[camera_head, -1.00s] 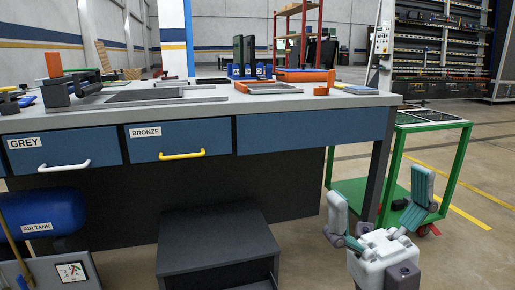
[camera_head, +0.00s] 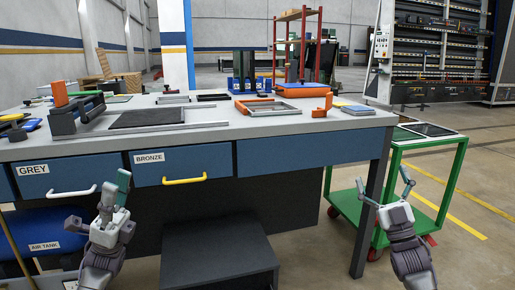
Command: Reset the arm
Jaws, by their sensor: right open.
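My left gripper (camera_head: 98,200) is at the lower left, in front of the blue drawer labelled GREY. Its teal fingers are spread and nothing shows between them. My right gripper (camera_head: 384,184) is at the lower right, pointing up, in front of the green cart. Its two fingers are apart and empty. Neither gripper visibly holds anything. Whether the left gripper touches the drawer front cannot be told.
The workbench (camera_head: 215,136) carries a dark vise-like tool (camera_head: 75,114), an orange-framed tray (camera_head: 275,107) and other items. The GREY drawer (camera_head: 40,169) and BRONZE drawer (camera_head: 200,160) look shut. A dark step (camera_head: 215,250) stands below. A green cart (camera_head: 440,170) is at right.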

